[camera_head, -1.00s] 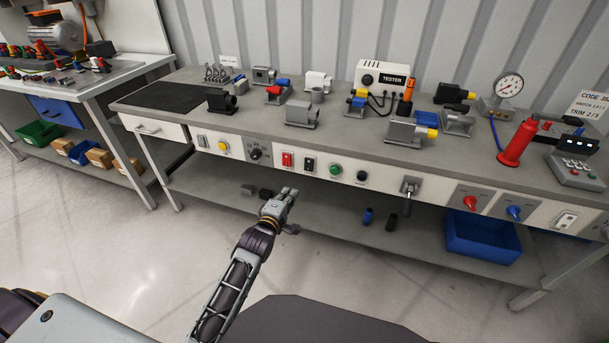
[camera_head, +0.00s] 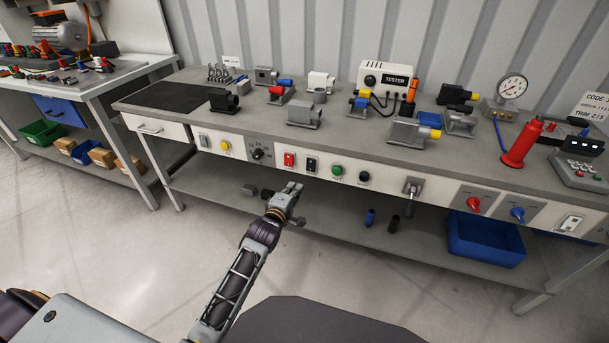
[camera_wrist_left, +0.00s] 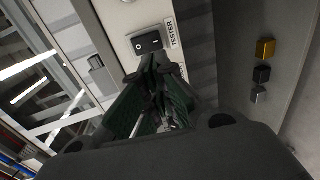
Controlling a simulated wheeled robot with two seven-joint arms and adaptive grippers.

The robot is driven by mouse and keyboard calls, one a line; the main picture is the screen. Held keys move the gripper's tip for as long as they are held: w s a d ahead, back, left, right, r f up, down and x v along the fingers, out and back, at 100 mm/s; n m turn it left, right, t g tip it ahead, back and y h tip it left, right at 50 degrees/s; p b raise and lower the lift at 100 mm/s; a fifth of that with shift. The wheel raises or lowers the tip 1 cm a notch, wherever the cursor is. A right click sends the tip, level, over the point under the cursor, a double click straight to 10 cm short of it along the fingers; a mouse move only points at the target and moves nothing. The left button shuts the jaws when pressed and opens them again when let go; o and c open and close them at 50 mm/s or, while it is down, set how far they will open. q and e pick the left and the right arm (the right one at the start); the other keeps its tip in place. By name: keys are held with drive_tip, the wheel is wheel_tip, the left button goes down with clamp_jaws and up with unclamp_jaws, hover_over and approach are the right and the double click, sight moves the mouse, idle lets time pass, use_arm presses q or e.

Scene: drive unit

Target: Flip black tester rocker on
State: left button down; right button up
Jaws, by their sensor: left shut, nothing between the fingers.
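The black tester rocker (camera_head: 311,165) sits on the bench's white front panel, just right of a red rocker (camera_head: 290,160). In the left wrist view the black rocker (camera_wrist_left: 149,42) shows close ahead on its light plate, beside a label reading TESTER (camera_wrist_left: 172,32). My left gripper (camera_head: 295,188) is shut and empty, below and slightly left of the black rocker in the head view. In the wrist view its green-padded fingertips (camera_wrist_left: 152,66) lie just short of the rocker's plate; I cannot tell whether they touch it. My right gripper is not in view.
The panel also holds a green button (camera_head: 337,170), a black knob (camera_head: 258,154) and a metal lever (camera_head: 411,188). The TESTER box (camera_head: 388,78) stands at the back of the bench. A blue bin (camera_head: 487,240) sits on the lower shelf (camera_head: 340,225).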

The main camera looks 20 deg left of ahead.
use_arm(q)
drive_tip(key=b, duration=0.1)
approach(307, 169)
drive_tip(key=shift+w, duration=1.2)
drive_tip(key=shift+w+d+f+b, duration=0.1)
drive_tip(key=shift+w+f+b, duration=0.2)
drive_tip(key=shift+w, duration=0.45)
drive_tip(key=shift+w+f+b, duration=0.25)
drive_tip(key=shift+w+b, duration=0.1)
drive_tip(key=shift+w, duration=0.45)
drive_tip(key=shift+w+f, duration=0.1)
drive_tip(key=shift+w, duration=0.6)
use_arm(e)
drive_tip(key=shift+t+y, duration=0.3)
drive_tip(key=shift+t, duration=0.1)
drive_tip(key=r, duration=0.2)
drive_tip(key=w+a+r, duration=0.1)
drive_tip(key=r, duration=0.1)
use_arm(q)
drive_tip(key=shift+w+b, duration=0.1)
drive_tip(key=shift+b, duration=0.35)
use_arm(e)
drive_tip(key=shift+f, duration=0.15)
use_arm(q)
drive_tip(key=shift+f, duration=0.15)
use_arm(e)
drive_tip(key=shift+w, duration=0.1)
